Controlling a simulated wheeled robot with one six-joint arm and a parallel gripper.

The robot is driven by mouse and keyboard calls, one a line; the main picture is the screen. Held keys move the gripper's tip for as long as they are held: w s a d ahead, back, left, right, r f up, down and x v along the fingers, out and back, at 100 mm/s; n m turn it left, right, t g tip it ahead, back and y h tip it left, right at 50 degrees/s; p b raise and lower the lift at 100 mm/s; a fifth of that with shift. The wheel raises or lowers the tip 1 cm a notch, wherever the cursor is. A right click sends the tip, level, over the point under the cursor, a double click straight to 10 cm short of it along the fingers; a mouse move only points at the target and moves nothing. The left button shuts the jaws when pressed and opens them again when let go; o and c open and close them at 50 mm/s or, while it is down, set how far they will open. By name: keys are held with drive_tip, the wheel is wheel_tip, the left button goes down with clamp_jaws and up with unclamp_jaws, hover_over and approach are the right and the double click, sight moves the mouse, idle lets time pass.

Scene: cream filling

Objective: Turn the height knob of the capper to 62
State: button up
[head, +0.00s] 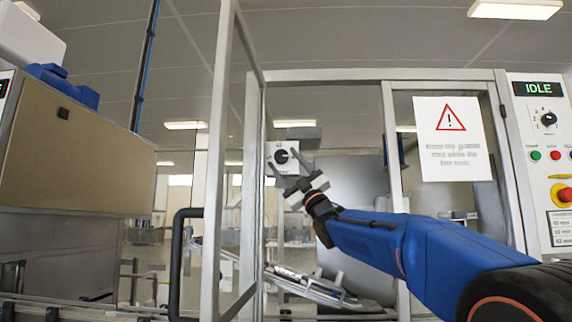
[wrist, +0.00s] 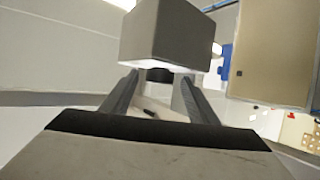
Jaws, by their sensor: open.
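The height knob (head: 281,156) is a small black dial on a pale square plate inside the guarded cell, in the middle of the head view. My gripper (head: 282,162) is open and reaches in past the frame, with its two fingers pointing at the knob and appearing on either side of it. In the wrist view my gripper (wrist: 158,78) shows both fingers apart, with a dark round shape (wrist: 157,75), probably the knob, between the tips under a grey block (wrist: 168,32). I cannot tell whether the fingers touch it. The scale reading is too small to read.
A glass guard door (head: 212,170) with a black handle (head: 176,260) stands open at left. A warning sign (head: 449,138) hangs on the closed pane. The control panel (head: 522,150) at right reads IDLE. A tilted metal chute (head: 310,287) lies below my arm.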

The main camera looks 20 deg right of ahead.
drive_tip(key=v, duration=1.7)
drive_tip(key=shift+f, duration=0.2)
drive_tip(key=shift+d, duration=0.15)
